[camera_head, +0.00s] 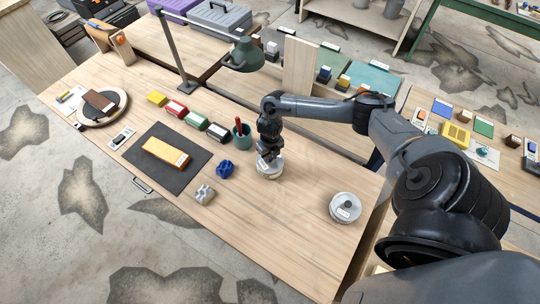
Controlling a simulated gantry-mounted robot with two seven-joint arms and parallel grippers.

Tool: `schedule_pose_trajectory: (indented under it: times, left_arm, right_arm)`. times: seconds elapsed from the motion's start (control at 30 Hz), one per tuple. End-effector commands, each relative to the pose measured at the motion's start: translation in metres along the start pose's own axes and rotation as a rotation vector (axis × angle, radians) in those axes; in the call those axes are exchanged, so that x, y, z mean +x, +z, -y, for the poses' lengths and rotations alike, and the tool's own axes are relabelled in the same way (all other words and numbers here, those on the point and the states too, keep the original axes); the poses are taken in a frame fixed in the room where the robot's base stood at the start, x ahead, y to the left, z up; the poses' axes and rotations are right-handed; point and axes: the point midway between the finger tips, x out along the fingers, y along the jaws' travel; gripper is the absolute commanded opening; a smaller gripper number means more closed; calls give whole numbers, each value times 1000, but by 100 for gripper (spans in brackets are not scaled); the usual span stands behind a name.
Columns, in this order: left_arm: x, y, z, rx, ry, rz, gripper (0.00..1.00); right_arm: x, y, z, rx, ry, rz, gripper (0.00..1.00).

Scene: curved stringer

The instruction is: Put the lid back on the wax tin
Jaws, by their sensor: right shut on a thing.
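A pale round tin (268,175) stands upright on the wooden workbench (290,225), right of the teal cup. My right gripper (268,158) points down directly over it. The gripper is shut on a pale round lid (277,164) at the top of the tin. The fingers hide much of the lid, and I cannot tell whether it is seated or just above the rim. My left gripper is not in view.
A teal cup (242,140) with a red-handled item stands close left of the gripper. A blue block (225,169) and a grey block (204,194) lie left of the tin. A green lamp (243,55) rises behind. The bench front is clear.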

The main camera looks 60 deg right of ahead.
Motion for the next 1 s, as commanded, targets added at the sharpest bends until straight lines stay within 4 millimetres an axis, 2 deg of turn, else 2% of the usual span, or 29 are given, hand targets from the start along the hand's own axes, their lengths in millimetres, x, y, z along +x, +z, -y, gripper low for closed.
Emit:
schedule_pose_trajectory:
  times: [0.9, 0.93, 1.0]
  left_arm:
    - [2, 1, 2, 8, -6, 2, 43]
    - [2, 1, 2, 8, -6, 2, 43]
    - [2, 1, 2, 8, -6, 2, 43]
  right_arm:
    - [1, 0, 0, 0, 0, 0, 0]
    - [1, 0, 0, 0, 0, 0, 31]
    - [1, 0, 0, 0, 0, 0, 42]
